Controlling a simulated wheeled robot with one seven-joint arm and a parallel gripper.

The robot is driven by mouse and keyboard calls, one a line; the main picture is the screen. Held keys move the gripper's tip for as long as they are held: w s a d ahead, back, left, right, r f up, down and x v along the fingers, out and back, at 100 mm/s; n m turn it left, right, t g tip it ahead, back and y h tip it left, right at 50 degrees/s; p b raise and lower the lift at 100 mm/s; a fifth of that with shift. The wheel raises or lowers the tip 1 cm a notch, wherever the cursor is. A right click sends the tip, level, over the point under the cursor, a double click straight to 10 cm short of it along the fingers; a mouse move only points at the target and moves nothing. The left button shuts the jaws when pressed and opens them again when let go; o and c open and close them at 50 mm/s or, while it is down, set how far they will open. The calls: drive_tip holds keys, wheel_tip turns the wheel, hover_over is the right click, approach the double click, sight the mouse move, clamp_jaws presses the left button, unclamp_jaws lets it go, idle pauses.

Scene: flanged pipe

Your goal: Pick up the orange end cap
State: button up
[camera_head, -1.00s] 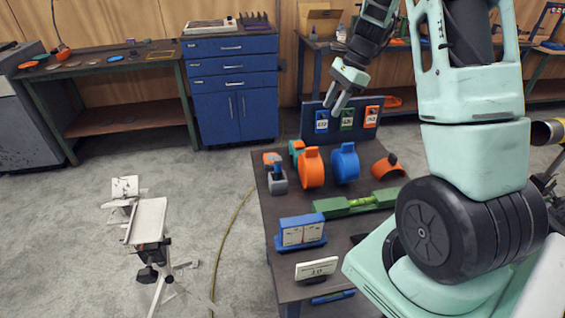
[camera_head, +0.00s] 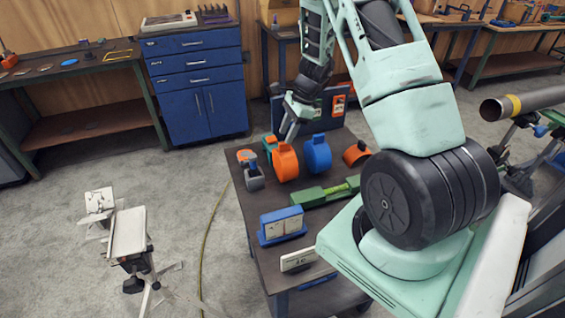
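One is an upright orange ring-like piece with a tab on top (camera_head: 286,163), left of a similar blue piece (camera_head: 318,156). The other is a low, tilted orange round piece with a dark knob (camera_head: 356,153), right of the blue one. I cannot tell for sure which is the end cap. My gripper (camera_head: 288,134) points down above the table's back part, just behind and above the upright orange piece. Its fingers look apart, with nothing seen between them. Whether it touches anything is unclear.
A teal and orange tool (camera_head: 270,146) and a grey-orange tool (camera_head: 250,170) stand at left. A green fixture (camera_head: 322,193), blue stand (camera_head: 282,226) and white sign (camera_head: 298,259) lie nearer. A panel (camera_head: 281,110) stands behind. A pipe (camera_head: 530,101) is at right.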

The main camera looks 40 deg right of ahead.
sight(283, 143)
drive_tip(key=shift+d+p+x, duration=0.15)
drive_tip(key=shift+p+x, duration=0.4)
drive_tip(key=shift+x, duration=0.75)
drive_tip(key=shift+d+p+x, duration=0.1)
drive_tip(key=shift+p+x, duration=0.4)
drive_tip(key=shift+x, duration=0.75)
drive_tip(key=shift+f, duration=0.1)
clamp_jaws()
